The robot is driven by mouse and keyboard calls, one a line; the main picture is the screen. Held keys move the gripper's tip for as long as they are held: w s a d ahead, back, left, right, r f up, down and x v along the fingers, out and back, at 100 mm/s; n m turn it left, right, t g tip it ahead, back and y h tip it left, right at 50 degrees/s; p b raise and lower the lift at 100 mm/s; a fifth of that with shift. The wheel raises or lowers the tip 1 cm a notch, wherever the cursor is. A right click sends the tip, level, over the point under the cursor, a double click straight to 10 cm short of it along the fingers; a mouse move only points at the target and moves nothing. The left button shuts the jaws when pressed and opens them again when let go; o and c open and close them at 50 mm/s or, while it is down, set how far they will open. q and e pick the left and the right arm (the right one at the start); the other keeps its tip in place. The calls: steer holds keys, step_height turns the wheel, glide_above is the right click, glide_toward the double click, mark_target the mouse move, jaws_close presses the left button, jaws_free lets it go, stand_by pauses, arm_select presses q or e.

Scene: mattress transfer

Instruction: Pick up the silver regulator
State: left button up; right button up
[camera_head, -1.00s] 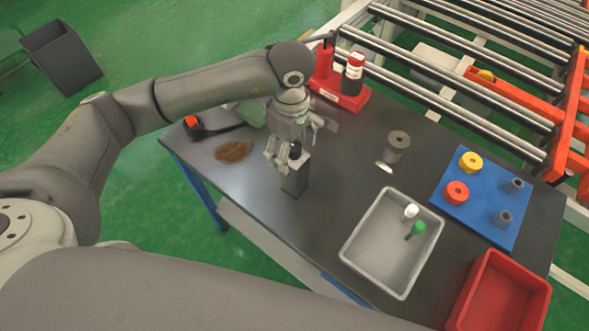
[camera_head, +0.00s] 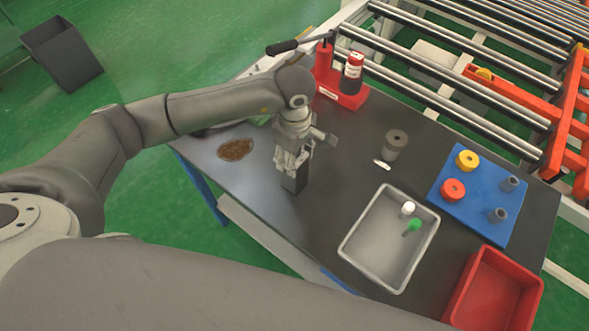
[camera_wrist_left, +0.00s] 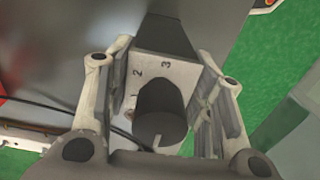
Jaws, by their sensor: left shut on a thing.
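The silver regulator (camera_head: 292,183) is a box standing on the dark table. In the left wrist view the regulator (camera_wrist_left: 166,76) has a light face marked 2 and 3, a dark side and a black knob (camera_wrist_left: 160,112). My left gripper (camera_head: 292,162) comes down over its top with a finger on each side and is shut on it. The left wrist view shows the fingers (camera_wrist_left: 165,90) along both sides of the box. In the head view the knob is hidden by the gripper. My right gripper is not in view.
A brown patch (camera_head: 235,149) lies left of the regulator. A red stand with a bottle (camera_head: 350,78) is behind. A grey cylinder (camera_head: 394,143), grey tray (camera_head: 378,262), blue mat (camera_head: 478,211) and red bin (camera_head: 497,292) are to the right. Bare table lies between regulator and tray.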

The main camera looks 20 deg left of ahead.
arm_select(q)
jaws_close()
steer(key=shift+w+r, duration=0.15)
